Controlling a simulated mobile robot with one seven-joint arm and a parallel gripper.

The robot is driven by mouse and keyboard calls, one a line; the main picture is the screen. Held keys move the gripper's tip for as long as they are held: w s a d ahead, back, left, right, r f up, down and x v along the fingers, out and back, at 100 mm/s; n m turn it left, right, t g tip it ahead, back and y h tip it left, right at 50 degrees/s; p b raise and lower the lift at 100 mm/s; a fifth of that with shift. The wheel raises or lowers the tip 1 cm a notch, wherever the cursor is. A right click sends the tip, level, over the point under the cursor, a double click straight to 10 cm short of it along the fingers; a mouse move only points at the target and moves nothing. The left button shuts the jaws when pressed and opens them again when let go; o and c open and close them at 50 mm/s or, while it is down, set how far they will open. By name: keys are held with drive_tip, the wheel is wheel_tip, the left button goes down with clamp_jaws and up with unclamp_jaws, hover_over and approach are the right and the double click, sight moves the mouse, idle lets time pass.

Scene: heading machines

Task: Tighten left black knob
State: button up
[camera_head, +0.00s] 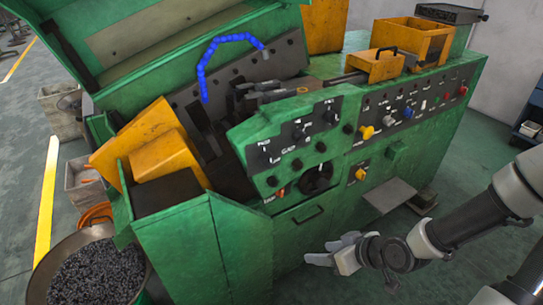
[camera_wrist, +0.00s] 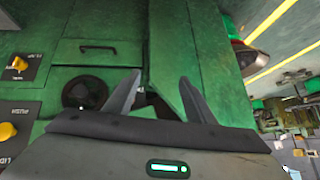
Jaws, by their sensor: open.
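Several black knobs show on the green machine's front panel in the head view. I cannot tell which of these is the task's left knob. My gripper (camera_head: 326,250) is open and empty, in front of the machine and below the panel, apart from all knobs. In the wrist view its fingers (camera_wrist: 160,77) point toward the green front.
Yellow knobs (camera_head: 367,132) sit to the right. A grey shelf (camera_head: 390,196) juts out at the lower right. A bin of small parts (camera_head: 88,275) stands at the lower left.

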sight(271, 164)
drive_tip(key=w+a+r+m+t+y, duration=0.1)
drive_tip(key=w+a+r+t+y, duration=0.2)
drive_tip(key=r, duration=0.4)
drive_tip(key=w+a+r+m+t+y, duration=0.1)
drive_tip(key=w+r+t+y, duration=0.1)
drive_tip(key=r+t, duration=0.4)
drive_tip(key=shift+g, duration=0.3)
drive_tip(key=b+x, duration=0.1)
drive_tip(key=x, duration=0.4)
drive_tip(key=b+x, duration=0.1)
drive_tip(key=x, duration=0.5)
drive_tip(key=b+x, duration=0.1)
drive_tip(key=x, duration=0.5)
drive_tip(key=shift+w+a+r+b, duration=0.1)
drive_tip(key=shift+r+b, duration=0.2)
drive_tip(key=c, duration=1)
